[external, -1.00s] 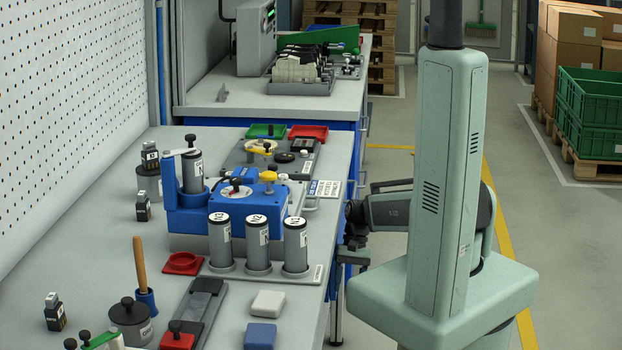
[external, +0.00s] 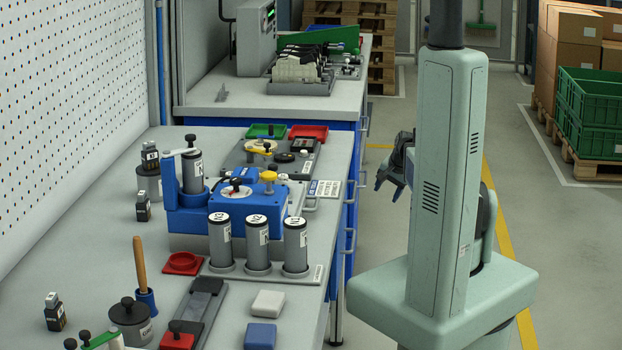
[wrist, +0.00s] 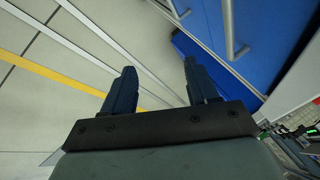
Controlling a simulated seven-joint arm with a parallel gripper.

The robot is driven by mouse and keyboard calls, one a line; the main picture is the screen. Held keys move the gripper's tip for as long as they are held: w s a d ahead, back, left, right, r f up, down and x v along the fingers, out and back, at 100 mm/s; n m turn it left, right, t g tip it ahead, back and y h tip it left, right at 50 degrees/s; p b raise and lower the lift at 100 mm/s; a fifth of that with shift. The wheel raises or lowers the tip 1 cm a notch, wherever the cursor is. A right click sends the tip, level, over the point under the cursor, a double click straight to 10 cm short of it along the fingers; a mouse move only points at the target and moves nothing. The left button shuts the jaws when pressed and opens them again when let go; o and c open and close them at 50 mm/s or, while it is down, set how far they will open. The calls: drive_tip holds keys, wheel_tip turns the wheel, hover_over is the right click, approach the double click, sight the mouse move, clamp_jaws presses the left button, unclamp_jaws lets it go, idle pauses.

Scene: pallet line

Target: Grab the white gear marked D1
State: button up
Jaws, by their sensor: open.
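I cannot make out a white gear marked D1 in either view. A row of off-white disc-like parts (external: 297,68) stands in a grey rack on the far bench, too small to read any marking. My gripper (external: 386,182) is out over the aisle, to the right of the near bench and apart from it. In the wrist view my gripper (wrist: 160,75) has its two dark fingers spread, with only floor and bench side beyond them and nothing between them.
The near bench (external: 90,270) holds a blue fixture (external: 190,222), several labelled grey cylinders (external: 257,245), a red tray (external: 308,132) and a green tray (external: 267,131). The far bench (external: 215,95) carries a grey machine (external: 255,40). The aisle floor around my gripper is clear.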

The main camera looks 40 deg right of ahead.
wheel_tip(320, 180, up, 8)
drive_tip(key=w+m+t+y, duration=0.1)
drive_tip(key=w+m+t, duration=0.15)
drive_tip(key=m, duration=0.25)
drive_tip(key=m+g+y, duration=0.2)
drive_tip(key=m+y, duration=0.3)
drive_tip(key=y, duration=0.7)
approach(284, 175)
drive_tip(key=v, duration=0.5)
drive_tip(key=shift+w+d+f, duration=0.3)
drive_tip(key=shift+w+f, duration=0.05)
drive_tip(key=shift+s+a, duration=0.15)
drive_tip(key=shift+a, duration=0.2)
drive_tip(key=shift+a+r+x, duration=0.1)
drive_tip(key=shift+r+x, duration=0.05)
drive_tip(key=shift+x, duration=3.2)
drive_tip(key=shift+a+r+x, duration=0.1)
drive_tip(key=shift+r+x, duration=0.05)
drive_tip(key=shift+x, duration=3.25)
drive_tip(key=shift+s, duration=0.15)
clamp_jaws()
